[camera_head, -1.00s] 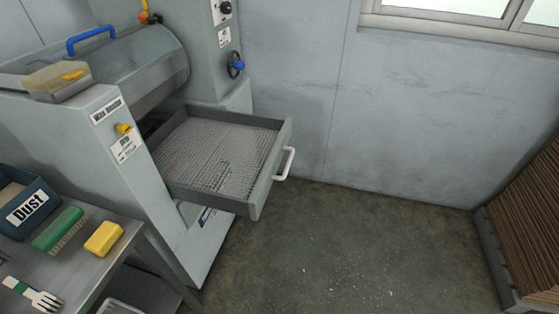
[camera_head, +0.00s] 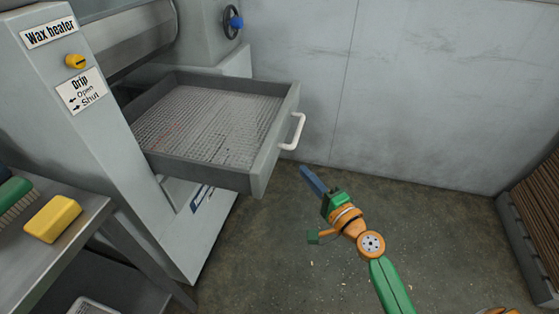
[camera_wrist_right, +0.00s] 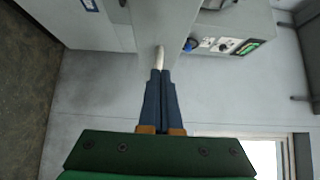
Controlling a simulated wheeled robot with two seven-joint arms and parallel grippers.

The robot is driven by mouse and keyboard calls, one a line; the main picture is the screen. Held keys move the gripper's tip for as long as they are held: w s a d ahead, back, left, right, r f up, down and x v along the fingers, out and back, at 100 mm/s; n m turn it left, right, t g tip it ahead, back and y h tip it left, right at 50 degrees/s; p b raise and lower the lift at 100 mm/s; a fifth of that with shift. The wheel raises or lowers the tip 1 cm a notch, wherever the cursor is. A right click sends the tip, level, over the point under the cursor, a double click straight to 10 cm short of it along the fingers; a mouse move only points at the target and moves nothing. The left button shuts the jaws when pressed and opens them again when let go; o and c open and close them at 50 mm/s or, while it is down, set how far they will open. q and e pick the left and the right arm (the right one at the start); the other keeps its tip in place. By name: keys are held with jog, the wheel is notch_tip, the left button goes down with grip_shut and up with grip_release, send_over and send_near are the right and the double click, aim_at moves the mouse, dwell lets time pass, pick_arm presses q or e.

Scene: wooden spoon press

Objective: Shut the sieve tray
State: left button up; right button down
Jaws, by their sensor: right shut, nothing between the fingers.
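The sieve tray (camera_head: 265,165) is a grey drawer with a mesh floor, pulled out of the machine in the head view. Its white handle (camera_head: 293,132) is on the right-hand front panel, and the handle also shows in the right wrist view (camera_wrist_right: 159,55). My right gripper (camera_head: 304,169) is shut and empty, below and to the right of the handle in the head view. In the right wrist view its blue fingertips (camera_wrist_right: 160,72) are together and point at the handle; whether they touch it is unclear there, but the head view shows a gap. My left gripper is not in view.
The machine body (camera_head: 75,120) carries a yellow knob (camera_head: 75,61) and a drip label. A steel table (camera_head: 60,255) with a yellow sponge (camera_head: 52,218) and green brush stands at lower left. Stacked brown boards (camera_head: 535,220) stand at right. The floor before the tray is clear.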

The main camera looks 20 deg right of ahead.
aim_at(275, 153)
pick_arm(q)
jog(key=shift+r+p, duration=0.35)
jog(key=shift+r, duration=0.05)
pick_arm(e)
jog(key=shift+w+a, duration=0.7)
jog(key=shift+w, duration=0.35)
jog(key=shift+w+a, duration=0.7)
jog(key=shift+w, duration=0.35)
jog(key=shift+w+a, duration=0.7)
jog(key=shift+w, duration=0.35)
